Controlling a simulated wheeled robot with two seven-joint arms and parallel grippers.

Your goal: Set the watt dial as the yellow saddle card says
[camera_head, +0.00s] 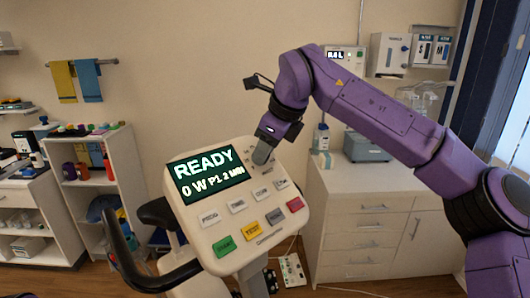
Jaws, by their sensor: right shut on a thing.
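A white exercise-bike console (285,222) stands tilted in the middle of the view. Its dark screen (205,173) reads "READY", "0 W", "P1" and what looks like "2 MIN". My right gripper (262,155) is at the upper right of the console, beside the screen, with its fingers shut on what seems to be the watt dial. The dial itself is hidden by the fingers, so its setting cannot be read. The black saddle (157,212) is partly visible behind the console; no yellow card can be made out on it. My left gripper is not in view.
Below the screen are several labelled keys, including a green (224,246), a yellow (252,229) and a red one (295,204). A black handlebar (150,283) sticks out at the left. White drawers (365,235) stand behind at the right, shelves (105,185) at the left.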

